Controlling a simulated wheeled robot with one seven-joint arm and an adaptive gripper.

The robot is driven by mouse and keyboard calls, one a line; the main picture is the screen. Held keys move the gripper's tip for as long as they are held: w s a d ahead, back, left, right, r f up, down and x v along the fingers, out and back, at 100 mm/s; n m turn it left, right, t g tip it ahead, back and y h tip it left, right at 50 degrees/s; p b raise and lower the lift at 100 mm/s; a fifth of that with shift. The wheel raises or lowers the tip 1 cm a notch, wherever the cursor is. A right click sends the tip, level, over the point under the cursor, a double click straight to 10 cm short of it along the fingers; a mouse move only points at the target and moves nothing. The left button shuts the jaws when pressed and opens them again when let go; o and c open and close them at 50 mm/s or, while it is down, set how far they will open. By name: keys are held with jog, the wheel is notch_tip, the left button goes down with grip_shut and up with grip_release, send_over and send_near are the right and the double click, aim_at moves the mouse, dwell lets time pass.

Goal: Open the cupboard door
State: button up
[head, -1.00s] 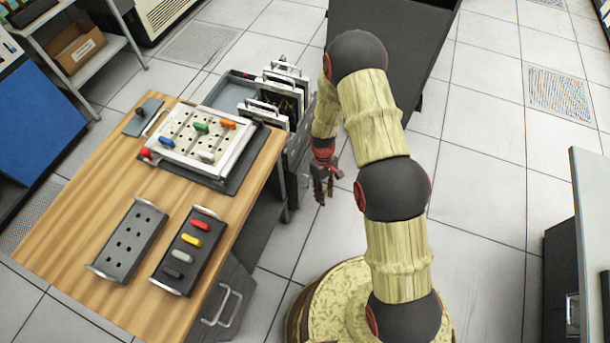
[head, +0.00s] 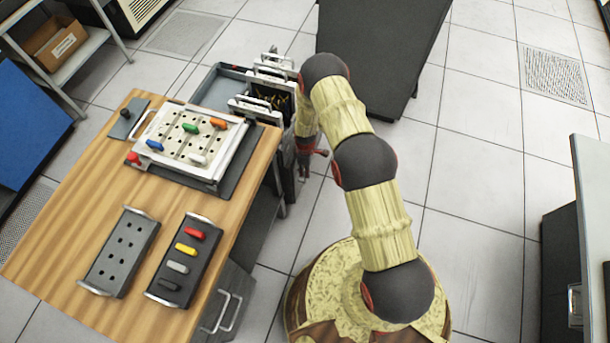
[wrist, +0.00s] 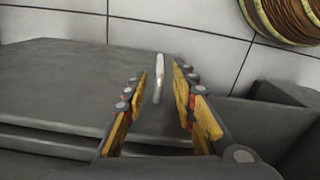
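My gripper (head: 310,162) is beside the dark grey cabinet (head: 289,184) right of the desk, partly hidden by my arm in the head view. In the wrist view my gripper (wrist: 159,72) is open, its yellow-lined fingers spread apart. A bright, slim metal handle (wrist: 159,70) shows between the fingertips, with a visible gap on each side. Behind it is a flat dark grey panel (wrist: 60,80), which looks like the cupboard door. I cannot tell how far the handle is from the fingertips in depth.
The wooden desk (head: 75,230) carries a pegboard (head: 195,143) and two peg trays. An open drawer (head: 222,90) with handled racks stands behind it. A dark table (head: 375,45) is at the back.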

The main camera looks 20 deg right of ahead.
jog(key=b, duration=0.2)
send_over(305, 182)
jog(key=f, duration=0.6)
jog(key=shift+w+d, duration=0.15)
jog(key=shift+w, duration=0.15)
jog(key=shift+r, duration=0.1)
jog(key=shift+c, duration=1.4)
jog(key=c, duration=0.4)
jog(key=shift+s, duration=0.1)
grip_shut()
